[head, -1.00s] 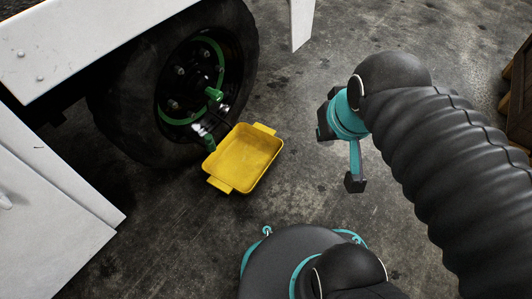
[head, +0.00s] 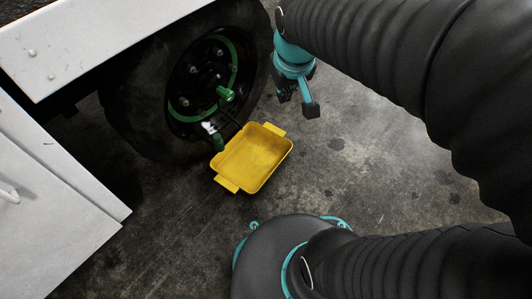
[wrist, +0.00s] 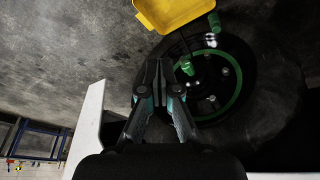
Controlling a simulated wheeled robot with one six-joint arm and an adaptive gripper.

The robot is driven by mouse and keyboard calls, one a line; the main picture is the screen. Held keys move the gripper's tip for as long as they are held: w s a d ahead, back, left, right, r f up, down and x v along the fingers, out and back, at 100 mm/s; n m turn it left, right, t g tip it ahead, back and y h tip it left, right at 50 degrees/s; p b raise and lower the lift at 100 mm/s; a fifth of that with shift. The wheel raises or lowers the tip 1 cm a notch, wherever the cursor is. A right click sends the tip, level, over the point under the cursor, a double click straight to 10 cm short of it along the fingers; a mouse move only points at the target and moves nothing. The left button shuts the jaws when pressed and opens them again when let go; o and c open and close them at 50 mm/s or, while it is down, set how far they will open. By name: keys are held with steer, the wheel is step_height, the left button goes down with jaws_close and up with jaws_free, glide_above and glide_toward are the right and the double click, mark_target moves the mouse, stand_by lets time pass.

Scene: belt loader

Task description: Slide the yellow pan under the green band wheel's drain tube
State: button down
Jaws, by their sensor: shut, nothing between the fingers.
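The yellow pan (head: 252,158) lies on the concrete floor in front of the wheel, with a tab handle at each end. In the wrist view the pan (wrist: 172,12) is cut off by the top edge. The wheel with the green band (head: 234,62) stands behind and left of the pan. Its drain tube (head: 217,140) has a green end at the pan's left rim; I cannot tell whether it hangs over the pan. My gripper (head: 297,105) is shut and empty, above and right of the pan, apart from it. It also shows in the wrist view (wrist: 158,65).
A white body panel (head: 80,45) overhangs the wheel at upper left. A white cabinet-like panel (head: 50,210) stands at lower left. The floor right of the pan (head: 370,165) is clear. A blue frame (wrist: 35,140) shows at lower left in the wrist view.

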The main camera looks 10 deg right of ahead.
steer(key=n+g+p, duration=0.1)
steer(key=g, duration=0.1)
glide_above(269, 173)
steer(key=s+a, duration=0.1)
steer(key=s, duration=0.1)
step_height(269, 173, down, 7)
steer(key=w+a+f+n+g+p, duration=0.1)
steer(key=w+f+n, duration=0.1)
steer(key=w+f, duration=0.6)
steer(key=f+g, duration=0.1)
steer(key=f, duration=1.1)
steer(key=s+f+n+g+p, duration=0.1)
steer(key=f, duration=1.2)
steer(key=s+f+n+g+h, duration=0.1)
steer(key=f, duration=1.1)
steer(key=shift+s+d+f+p, duration=0.1)
steer(key=shift+s+f+p, duration=0.1)
steer(key=shift+f+p, duration=0.15)
steer(key=s+d, duration=0.1)
steer(key=s, duration=0.1)
steer(key=shift+s+d+r, duration=0.2)
steer(key=shift+s+d, duration=0.35)
steer(key=shift+s, duration=0.1)
steer(key=shift+s+a, duration=0.1)
